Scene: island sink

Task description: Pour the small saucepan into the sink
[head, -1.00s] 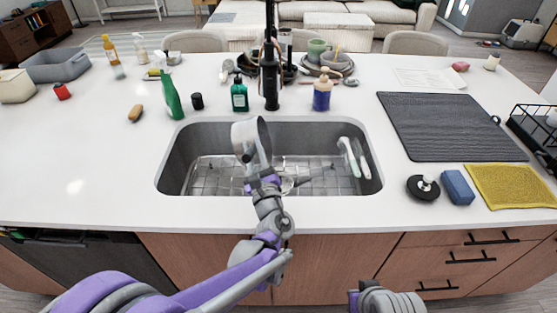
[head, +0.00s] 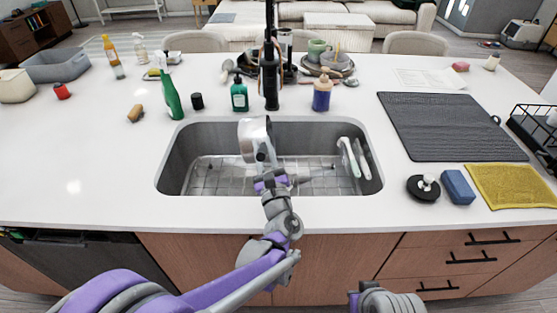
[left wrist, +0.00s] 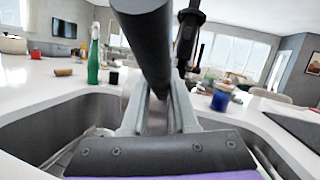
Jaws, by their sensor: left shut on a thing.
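The small saucepan (head: 252,132) is a shiny metal pan held over the sink, tipped on its side. My left gripper (head: 266,172) is shut on its handle. In the left wrist view the dark round handle (left wrist: 147,45) runs up between the fingers of my left gripper (left wrist: 160,112). The pan's inside and any contents cannot be made out. The sink (head: 205,150) is a grey basin with a wire rack on its floor, below the pan.
A black faucet (head: 269,75) stands behind the sink, close to the pan. A green bottle (head: 171,98), a soap bottle (head: 239,97) and a blue bottle (head: 321,95) line the back. White-handled utensils (head: 349,157) lean in the sink's right side. A dark drying mat (head: 440,122) lies right.

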